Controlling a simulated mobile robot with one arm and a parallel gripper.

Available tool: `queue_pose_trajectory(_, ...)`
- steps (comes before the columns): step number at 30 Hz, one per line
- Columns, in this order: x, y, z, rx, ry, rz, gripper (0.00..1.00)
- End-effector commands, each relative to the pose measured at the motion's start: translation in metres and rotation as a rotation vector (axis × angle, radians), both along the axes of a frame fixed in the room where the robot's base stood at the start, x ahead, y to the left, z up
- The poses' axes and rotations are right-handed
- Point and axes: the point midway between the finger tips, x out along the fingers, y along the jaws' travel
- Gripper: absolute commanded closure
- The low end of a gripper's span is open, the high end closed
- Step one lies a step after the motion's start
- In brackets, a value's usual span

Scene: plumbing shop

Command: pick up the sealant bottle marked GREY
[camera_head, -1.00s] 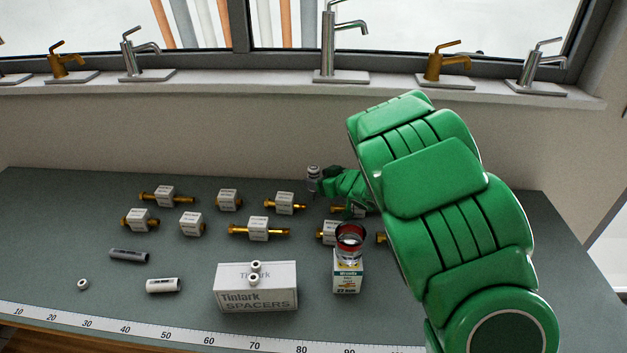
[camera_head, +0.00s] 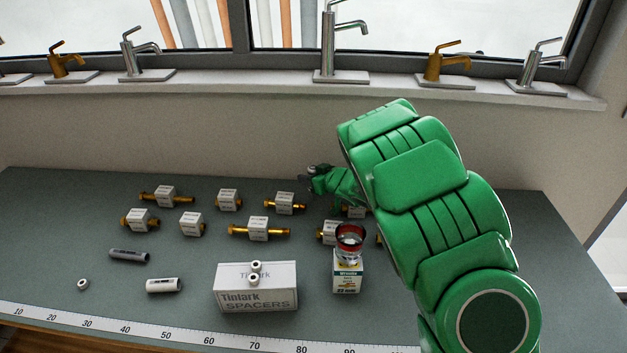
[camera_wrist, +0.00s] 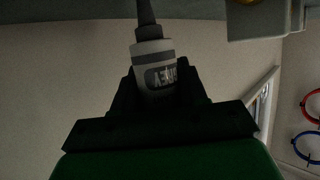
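The sealant bottle (camera_wrist: 156,72) shows in the wrist view as a pale grey bottle with a dark pointed nozzle toward the top of the picture. Its dark label carries pale letters that look turned over and are hard to read, but fit GREY. The dark fingers of my gripper (camera_wrist: 156,92) lie against both sides of it, and its lower part is hidden between them. In the head view my gripper (camera_head: 306,177) is at the back of the bench, in front of the wall. The bottle cannot be made out clearly there.
White-tagged brass fittings (camera_head: 258,229) stand in rows left of my arm. A Tinlark spacers box (camera_head: 256,298), a small white box (camera_head: 347,280) with a red-rimmed item on top, and two tubes (camera_head: 164,286) lie nearer. Taps (camera_head: 327,50) line the sill.

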Motion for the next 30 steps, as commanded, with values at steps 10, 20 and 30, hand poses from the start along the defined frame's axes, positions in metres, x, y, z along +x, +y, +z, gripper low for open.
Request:
queue_pose_trajectory(10, 0.000, 0.000, 0.000, 0.000, 0.000, 0.000, 0.91)
queue_pose_trajectory(20, 0.000, 0.000, 0.024, 0.001, -0.002, 0.000, 0.91)
queue_pose_trajectory(30, 0.000, 0.001, 0.078, 0.000, -0.004, 0.001, 0.91)
